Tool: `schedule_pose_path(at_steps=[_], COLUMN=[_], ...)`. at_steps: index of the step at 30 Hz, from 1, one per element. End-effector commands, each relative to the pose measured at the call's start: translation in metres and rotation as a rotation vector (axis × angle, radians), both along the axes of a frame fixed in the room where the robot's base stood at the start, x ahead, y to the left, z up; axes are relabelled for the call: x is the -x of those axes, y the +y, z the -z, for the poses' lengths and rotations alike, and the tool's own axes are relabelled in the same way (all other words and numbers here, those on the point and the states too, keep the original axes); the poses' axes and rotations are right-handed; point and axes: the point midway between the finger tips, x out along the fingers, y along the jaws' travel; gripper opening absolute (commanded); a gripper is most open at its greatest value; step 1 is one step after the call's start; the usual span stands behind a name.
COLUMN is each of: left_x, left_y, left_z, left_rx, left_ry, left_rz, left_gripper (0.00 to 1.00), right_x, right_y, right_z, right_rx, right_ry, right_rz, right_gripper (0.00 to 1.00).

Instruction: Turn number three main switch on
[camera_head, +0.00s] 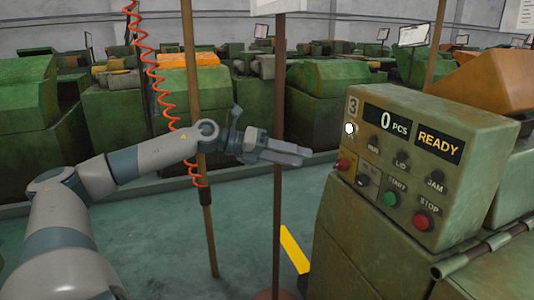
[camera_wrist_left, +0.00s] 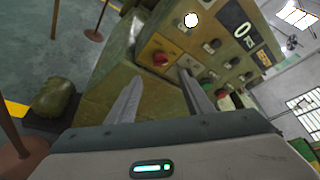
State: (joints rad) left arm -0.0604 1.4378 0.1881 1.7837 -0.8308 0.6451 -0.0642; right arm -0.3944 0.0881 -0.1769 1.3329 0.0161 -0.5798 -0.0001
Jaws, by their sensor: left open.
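The green control box (camera_head: 410,105) marked 3 stands at the right in the head view. Its display (camera_head: 387,123) reads 0 PCS, and a READY panel (camera_head: 438,142) sits beside it. Low on its left side are a red knob (camera_head: 343,165) and a dark switch (camera_head: 362,180) on a light plate. I cannot read that plate or tell the switch's position. My left gripper (camera_head: 305,154) is open and empty, just left of the box and apart from it. In the left wrist view, the red knob (camera_wrist_left: 161,59) shows just beyond its fingertips (camera_wrist_left: 161,77). My right gripper is out of view.
The panel also has a green START button (camera_head: 390,198), a red STOP button (camera_head: 423,220) and several dark knobs. A brown post (camera_head: 278,220) stands near my left gripper, and a red coiled hose (camera_head: 160,95) hangs by another post. Green machines line the back.

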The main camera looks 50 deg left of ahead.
Motion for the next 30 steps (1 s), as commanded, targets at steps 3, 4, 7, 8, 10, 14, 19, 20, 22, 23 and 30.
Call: schedule_pose_path(at_steps=[3, 4, 7, 8, 10, 14, 19, 20, 22, 23, 30], left_x=[0.004, 0.004, 0.007, 0.008, 0.010, 0.014, 0.030, 0.033, 0.039, 0.042, 0.055], left_y=[0.003, 0.004, 0.006, 0.006, 0.008, 0.011, 0.024, 0.026, 0.032, 0.034, 0.044], left_z=[0.001, 0.001, 0.000, 0.000, -0.001, -0.003, -0.012, -0.013, -0.014, -0.015, -0.020], left_rx=[0.001, 0.001, 0.000, 0.000, -0.001, -0.002, 0.001, 0.001, -0.001, -0.001, -0.004], left_ry=[0.002, 0.002, 0.003, 0.003, 0.003, 0.002, -0.005, -0.003, -0.003, -0.003, 0.000], left_rz=[-0.001, -0.001, -0.001, 0.000, 0.000, -0.001, 0.000, -0.001, -0.002, -0.002, 0.000], left_gripper=[0.47, 0.47, 0.47, 0.47, 0.47, 0.47, 0.47, 0.47, 0.47, 0.47, 0.47], right_x=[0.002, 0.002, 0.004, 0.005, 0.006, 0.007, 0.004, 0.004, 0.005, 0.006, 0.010], right_y=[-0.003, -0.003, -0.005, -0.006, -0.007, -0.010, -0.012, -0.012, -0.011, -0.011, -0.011], right_z=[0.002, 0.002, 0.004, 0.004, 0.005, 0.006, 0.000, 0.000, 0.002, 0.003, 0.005], right_rx=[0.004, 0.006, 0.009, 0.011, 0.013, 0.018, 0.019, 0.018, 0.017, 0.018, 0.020], right_ry=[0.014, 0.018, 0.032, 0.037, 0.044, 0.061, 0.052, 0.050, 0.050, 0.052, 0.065], right_rz=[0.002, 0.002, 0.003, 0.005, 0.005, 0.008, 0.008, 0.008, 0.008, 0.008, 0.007], right_gripper=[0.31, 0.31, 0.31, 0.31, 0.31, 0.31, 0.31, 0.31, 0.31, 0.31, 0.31])
